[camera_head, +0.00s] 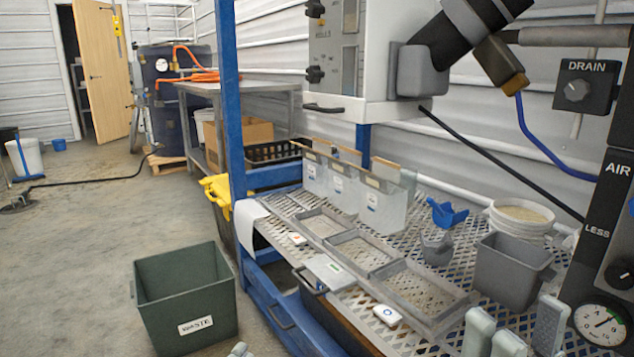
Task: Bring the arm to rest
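My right gripper (516,328) shows at the bottom right edge. Its grey-green fingers point up and stand apart, with nothing seen between them. It is in front of the mesh shelf, near a grey square tub (508,270), and appears empty. Of my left gripper (240,350) only small grey tips seem to show at the bottom edge, right of the waste bin; whether it is open or shut cannot be told. The rest of both arms is out of view.
A green waste bin (185,285) stands on the floor at left. The blue-framed mesh shelf (460,240) bears a sectioned tray (325,224), clear pouches (340,185), a blue scoop (446,212) and a white bucket (520,222). A gauge (600,325) stands far right.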

